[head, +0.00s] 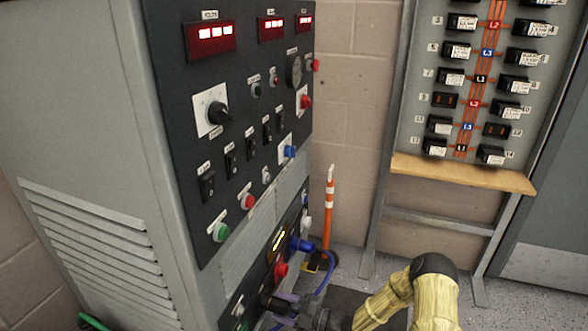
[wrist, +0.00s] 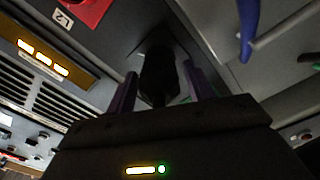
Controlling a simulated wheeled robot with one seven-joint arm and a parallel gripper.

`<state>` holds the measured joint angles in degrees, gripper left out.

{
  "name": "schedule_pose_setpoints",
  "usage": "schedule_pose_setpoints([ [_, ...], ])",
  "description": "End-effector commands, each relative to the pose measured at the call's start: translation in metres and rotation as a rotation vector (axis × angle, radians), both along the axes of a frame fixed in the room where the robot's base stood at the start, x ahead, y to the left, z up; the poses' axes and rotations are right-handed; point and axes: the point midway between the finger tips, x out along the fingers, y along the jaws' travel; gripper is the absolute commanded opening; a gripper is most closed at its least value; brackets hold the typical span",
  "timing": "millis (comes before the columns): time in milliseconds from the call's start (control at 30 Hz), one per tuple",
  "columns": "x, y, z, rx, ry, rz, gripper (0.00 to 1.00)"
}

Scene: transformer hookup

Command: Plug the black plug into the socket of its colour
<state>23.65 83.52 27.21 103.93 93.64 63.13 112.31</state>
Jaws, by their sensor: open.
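The black plug (head: 270,302) is at the cabinet's lower panel, below the red plug. In the wrist view the black plug (wrist: 158,75) stands between my two purple fingers, its far end against the dark panel. My gripper (head: 288,304) is at the panel, open, with one finger on each side of the plug. A narrow gap shows beside the fingers. The black socket itself is hidden behind the plug, so I cannot see how deep it sits.
A red plug (head: 281,270) and a blue plug (head: 303,244) are at the same panel, above the black one. A blue cable (wrist: 248,30) hangs near my gripper. An orange-white post (head: 329,215) stands behind. A breaker board (head: 405,120) is at the right.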

Motion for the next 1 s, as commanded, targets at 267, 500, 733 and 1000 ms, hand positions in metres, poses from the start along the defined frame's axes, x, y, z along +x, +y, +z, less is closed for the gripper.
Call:
schedule_pose_setpoints([
  [267,-0.0007,0.0044,0.0019,0.004,-0.003,0.006,0.19],
  [500,-0.0008,0.0042,0.0025,0.012,0.017,0.006,0.15],
  [733,-0.0004,0.0039,0.0039,0.075,0.192,0.005,0.15],
  [1000,0.0001,0.0034,0.002,0.165,0.444,0.004,0.15],
])
